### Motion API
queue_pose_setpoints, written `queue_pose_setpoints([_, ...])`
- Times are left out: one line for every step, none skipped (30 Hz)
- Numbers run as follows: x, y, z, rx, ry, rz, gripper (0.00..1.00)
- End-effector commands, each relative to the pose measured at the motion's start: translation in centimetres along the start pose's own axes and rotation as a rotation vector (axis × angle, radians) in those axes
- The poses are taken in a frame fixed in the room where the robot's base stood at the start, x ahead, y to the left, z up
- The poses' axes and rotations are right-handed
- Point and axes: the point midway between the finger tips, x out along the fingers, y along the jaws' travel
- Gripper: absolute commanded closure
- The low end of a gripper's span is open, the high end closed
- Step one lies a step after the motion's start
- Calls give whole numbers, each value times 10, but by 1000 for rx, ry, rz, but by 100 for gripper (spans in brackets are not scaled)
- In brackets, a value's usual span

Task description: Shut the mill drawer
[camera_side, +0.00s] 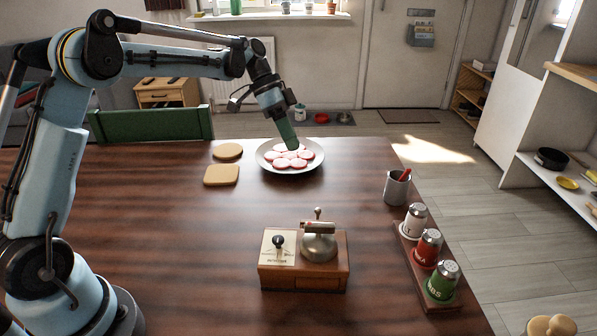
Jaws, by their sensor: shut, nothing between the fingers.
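The mill (303,272) is a low wooden box near the front middle of the table. A metal dome with a crank and a pale panel with a black knob sit on its top. A drawer outline (318,283) shows faintly on its front face; at this size I cannot tell whether it stands out from the box. My gripper (293,148) is shut and empty. It points down over the plate (263,164) of pink slices, behind the mill and well apart from it. I cannot tell whether its tip touches the slices.
A rack (438,300) of several shakers stands right of the mill. A grey cup (397,188) with a red-handled item is behind the rack. Two tan boards (221,175) lie left of the plate. The table between plate and mill is clear.

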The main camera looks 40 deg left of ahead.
Motion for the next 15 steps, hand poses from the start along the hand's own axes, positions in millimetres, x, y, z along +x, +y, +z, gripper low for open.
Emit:
queue_pose_setpoints([2, -1, 0, 5, 1, 4, 100])
queue_pose_setpoints([3, -2, 0, 7, 1, 6, 100])
queue_pose_setpoints([6, -2, 0, 8, 1, 6, 100])
queue_pose_setpoints([9, -2, 0, 8, 0, 6, 100])
queue_pose_setpoints([12, -1, 0, 8, 0, 6, 100])
queue_pose_setpoints([18, -1, 0, 8, 0, 6, 100])
queue_pose_setpoints([23, -1, 0, 8, -1, 6, 100])
queue_pose_setpoints([28, -1, 0, 9, -1, 7, 100])
queue_pose_setpoints([35, -1, 0, 9, -1, 6, 100])
queue_pose_setpoints([41, -1, 0, 8, -1, 6, 100])
queue_pose_setpoints([47, -1, 0, 8, -1, 5, 100])
queue_pose_setpoints([55, 0, 0, 8, -1, 5, 100])
queue_pose_setpoints([61, -1, 0, 8, -1, 5, 100])
queue_pose_setpoints([67, -1, 0, 8, -1, 5, 100])
queue_pose_setpoints([75, 0, 0, 8, -1, 5, 100])
